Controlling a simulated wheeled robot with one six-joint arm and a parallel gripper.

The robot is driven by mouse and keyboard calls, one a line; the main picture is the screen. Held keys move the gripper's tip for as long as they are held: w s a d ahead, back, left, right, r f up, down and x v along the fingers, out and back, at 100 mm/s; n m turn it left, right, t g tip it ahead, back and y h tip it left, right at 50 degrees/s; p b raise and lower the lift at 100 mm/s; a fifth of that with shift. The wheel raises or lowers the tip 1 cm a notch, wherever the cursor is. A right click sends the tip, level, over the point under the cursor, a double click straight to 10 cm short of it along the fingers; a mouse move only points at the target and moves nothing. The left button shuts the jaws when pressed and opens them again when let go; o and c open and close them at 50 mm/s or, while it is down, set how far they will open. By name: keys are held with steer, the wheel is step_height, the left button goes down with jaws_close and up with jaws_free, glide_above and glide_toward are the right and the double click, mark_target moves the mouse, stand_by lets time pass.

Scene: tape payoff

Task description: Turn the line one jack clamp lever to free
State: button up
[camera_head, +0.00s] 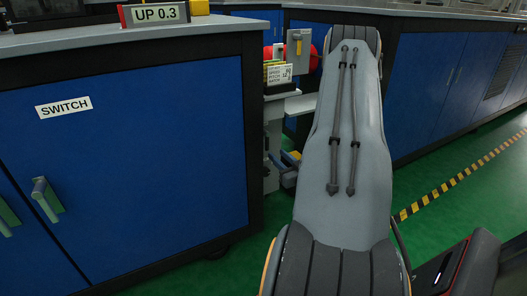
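My arm rises through the middle of the view, and my gripper is not visible. No lever is labelled as the line one jack clamp lever, so I cannot tell which part it is. Beyond the cabinet's corner, left of my arm, stands a machine. It carries a grey box with a small handle (299,42), with red round parts (314,58) beside it.
A blue cabinet (150,150) with a "SWITCH" label (64,107) and a grey handle (47,198) fills the left. An "UP 0.3" sign (154,14) stands on its top. A small printed card (279,74) is at the machine. Green floor (450,205) with striped tape lies right.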

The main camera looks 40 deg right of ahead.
mark_target(268, 145)
steer(key=b+x, duration=0.1)
steer(key=x, duration=0.1)
steer(key=b+x, duration=0.1)
steer(key=x, duration=0.3)
steer(key=shift+w+d+f+b, duration=0.1)
steer(key=shift+w+d+b, duration=0.05)
steer(key=shift+d+b, duration=0.25)
steer(key=shift+w, duration=0.55)
jaws_close()
